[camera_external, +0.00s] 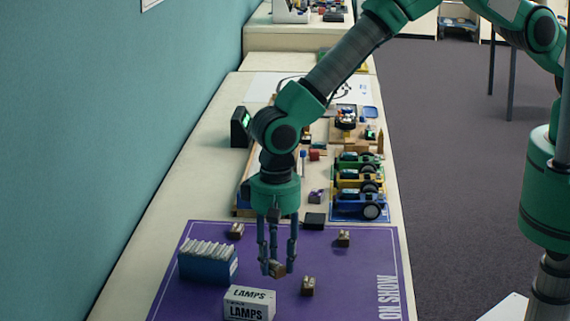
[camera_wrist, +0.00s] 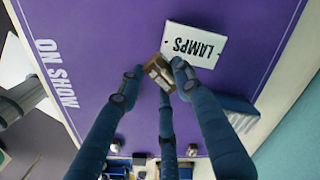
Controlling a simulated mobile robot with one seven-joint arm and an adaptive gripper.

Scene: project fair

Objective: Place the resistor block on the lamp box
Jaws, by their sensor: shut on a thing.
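The lamp box (camera_external: 248,306) is a white box marked LAMPS on the purple mat, near the bottom of the external view. It also shows at the upper right of centre in the wrist view (camera_wrist: 207,42). My gripper (camera_external: 276,262) is shut on a small brown block (camera_external: 277,270) just behind and to the right of the box. The block, with a pale marked face, shows between the fingers in the wrist view (camera_wrist: 158,72), beside the box's edge. I cannot read which component it carries. Whether it touches the mat is unclear.
Similar small brown blocks stand on the purple mat (camera_external: 360,280): one near right (camera_external: 307,286), one far right (camera_external: 343,239), one far left (camera_external: 236,231). A blue holder with white cards (camera_external: 208,267) stands left of the box. Toy vehicles (camera_external: 362,207) stand behind the mat.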

